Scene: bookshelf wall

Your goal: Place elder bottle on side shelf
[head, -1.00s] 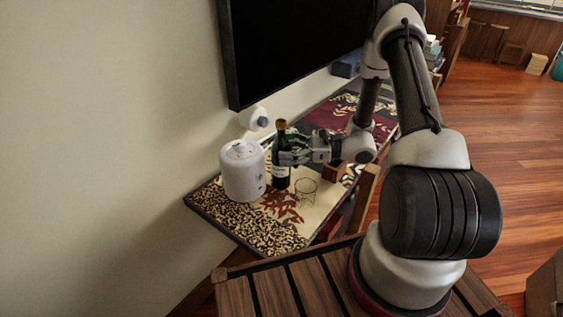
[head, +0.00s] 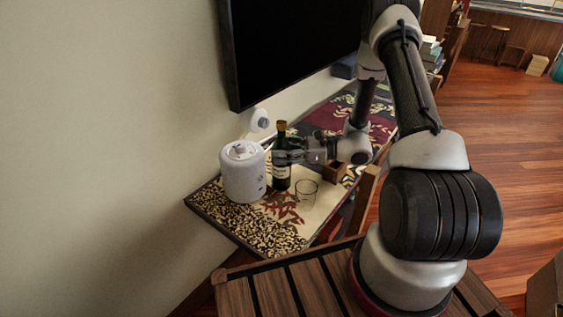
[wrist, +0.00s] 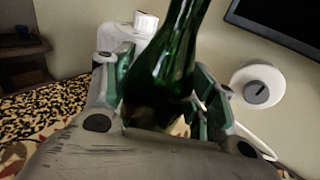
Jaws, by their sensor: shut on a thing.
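The elder bottle (head: 281,172) is dark green with a tan cap and a pale label. It stands upright at the patterned shelf top, between the white canister and a clear glass; I cannot tell whether its base touches the surface. My gripper (head: 284,157) comes in from the right and is shut on the bottle's upper body. In the wrist view, the bottle (wrist: 165,70) fills the middle, with the fingers of my gripper (wrist: 160,95) on both sides of it. Its lower part is hidden there by the gripper.
A white canister (head: 242,172) stands close left of the bottle. A clear glass (head: 306,194) is in front at right, and a small brown box (head: 335,172) is beside it. A black screen (head: 290,50) hangs above. The patterned top (head: 250,225) is clear at the front left.

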